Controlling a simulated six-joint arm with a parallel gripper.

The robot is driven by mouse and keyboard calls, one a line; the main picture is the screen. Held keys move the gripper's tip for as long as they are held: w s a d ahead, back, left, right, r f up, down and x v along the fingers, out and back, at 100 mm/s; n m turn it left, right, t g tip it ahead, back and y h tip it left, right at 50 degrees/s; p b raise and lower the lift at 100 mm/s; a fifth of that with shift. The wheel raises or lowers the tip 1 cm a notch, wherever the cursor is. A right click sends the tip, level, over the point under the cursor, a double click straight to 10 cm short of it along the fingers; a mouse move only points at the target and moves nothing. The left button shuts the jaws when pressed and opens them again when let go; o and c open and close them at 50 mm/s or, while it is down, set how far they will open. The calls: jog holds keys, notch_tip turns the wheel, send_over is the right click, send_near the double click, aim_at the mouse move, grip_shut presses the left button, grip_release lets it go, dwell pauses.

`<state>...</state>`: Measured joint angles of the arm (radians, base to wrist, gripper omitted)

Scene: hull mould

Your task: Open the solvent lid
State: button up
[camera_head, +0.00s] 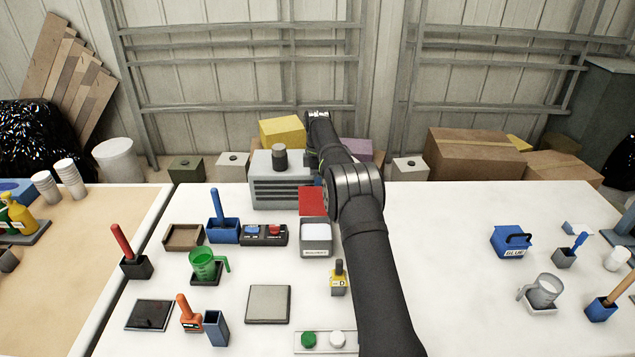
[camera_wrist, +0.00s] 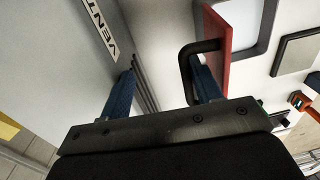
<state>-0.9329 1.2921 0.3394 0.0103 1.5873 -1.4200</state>
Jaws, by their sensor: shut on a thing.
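The red solvent lid (camera_head: 312,201) stands raised at the back edge of a grey box (camera_head: 316,251), whose pale inside shows from above. The box's front label is too small to read surely. In the wrist view the lid (camera_wrist: 218,42) is seen nearly edge-on, with its black handle (camera_wrist: 186,66) facing my gripper (camera_wrist: 163,72). One blue finger is inside the handle loop, and the other is on the far side of the bar, near the vent box. My gripper is shut on the handle.
A grey vent box (camera_head: 281,190) with a dark knob stands close behind and left of the lid.

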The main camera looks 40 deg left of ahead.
jog(key=shift+w+r, duration=0.15)
jog(key=shift+w, duration=0.05)
jog(key=shift+c, duration=0.2)
jog(key=shift+s+d+r, duration=0.3)
jog(key=shift+r, duration=0.15)
jog(key=shift+c, duration=0.8)
jog(key=shift+s+d+f+t+y, duration=1.1)
jog(key=shift+s+d+f, duration=0.35)
jog(key=shift+s+d, duration=4.55)
notch_tip(320, 180, up, 17)
jog(key=s+d, duration=0.2)
jog(key=shift+s, duration=0.25)
